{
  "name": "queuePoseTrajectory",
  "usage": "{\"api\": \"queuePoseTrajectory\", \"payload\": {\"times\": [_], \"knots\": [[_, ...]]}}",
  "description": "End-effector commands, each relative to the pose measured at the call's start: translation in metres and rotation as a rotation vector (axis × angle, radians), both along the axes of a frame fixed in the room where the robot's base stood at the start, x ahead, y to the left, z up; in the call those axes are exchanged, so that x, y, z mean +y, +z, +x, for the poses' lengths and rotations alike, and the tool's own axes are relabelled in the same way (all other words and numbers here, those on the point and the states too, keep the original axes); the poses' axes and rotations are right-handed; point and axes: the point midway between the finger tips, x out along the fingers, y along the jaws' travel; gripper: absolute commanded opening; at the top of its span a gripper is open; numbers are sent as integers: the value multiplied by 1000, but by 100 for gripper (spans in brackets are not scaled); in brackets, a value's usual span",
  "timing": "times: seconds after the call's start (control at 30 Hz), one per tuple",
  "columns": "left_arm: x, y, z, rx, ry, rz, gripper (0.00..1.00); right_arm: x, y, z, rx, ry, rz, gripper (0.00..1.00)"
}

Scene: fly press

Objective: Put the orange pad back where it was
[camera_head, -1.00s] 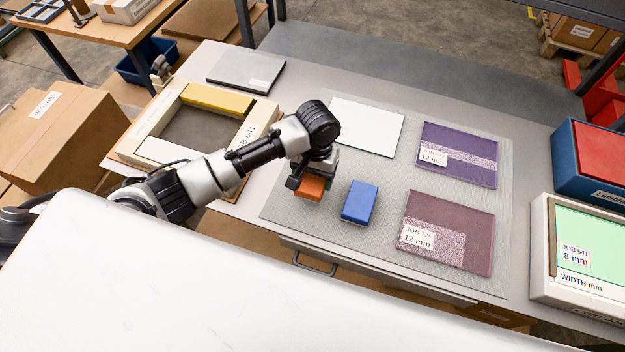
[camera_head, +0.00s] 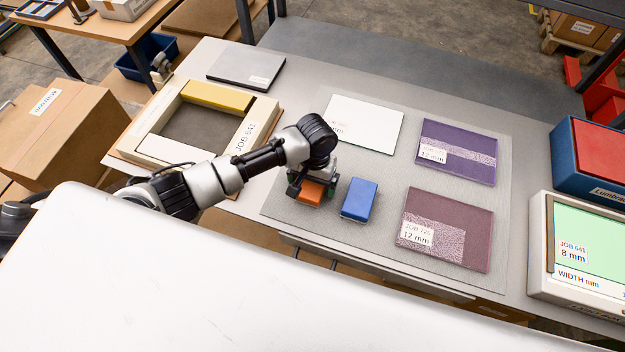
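The orange pad (camera_head: 310,193) is at the left part of the grey mat (camera_head: 378,231), beside the blue pad (camera_head: 359,200) with a narrow gap between them. My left gripper (camera_head: 312,189) points down over the orange pad, a finger at either side of it, and looks shut on it. The gripper hides the pad's far part. The pad is at or just above the mat; I cannot tell if it touches. My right gripper is not in view.
A white plate (camera_head: 364,125), a purple plate (camera_head: 458,152) and a maroon plate (camera_head: 446,229) lie on the mat. A wooden frame (camera_head: 258,125) stands left, a green display (camera_head: 590,250) and a blue box (camera_head: 577,170) right. Mat around the blue pad's near side is clear.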

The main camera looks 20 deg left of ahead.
Motion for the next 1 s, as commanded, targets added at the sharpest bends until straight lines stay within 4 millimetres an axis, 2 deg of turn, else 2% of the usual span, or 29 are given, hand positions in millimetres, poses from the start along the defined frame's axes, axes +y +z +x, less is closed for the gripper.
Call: {"api": "queuePoseTrajectory", "payload": {"times": [0.27, 0.37, 0.73, 0.9, 1.0], "knots": [[0, 7, 1, -1, -1, 0, 95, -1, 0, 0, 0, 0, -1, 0], [0, 21, 4, -3, 0, -2, 95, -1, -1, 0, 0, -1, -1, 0], [-1, 97, 12, -4, -1, -1, 95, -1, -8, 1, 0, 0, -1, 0], [-1, 116, 14, -1, 0, -1, 95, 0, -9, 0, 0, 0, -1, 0], [-1, 121, 15, -1, 0, -1, 95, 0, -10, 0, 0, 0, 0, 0]]}}
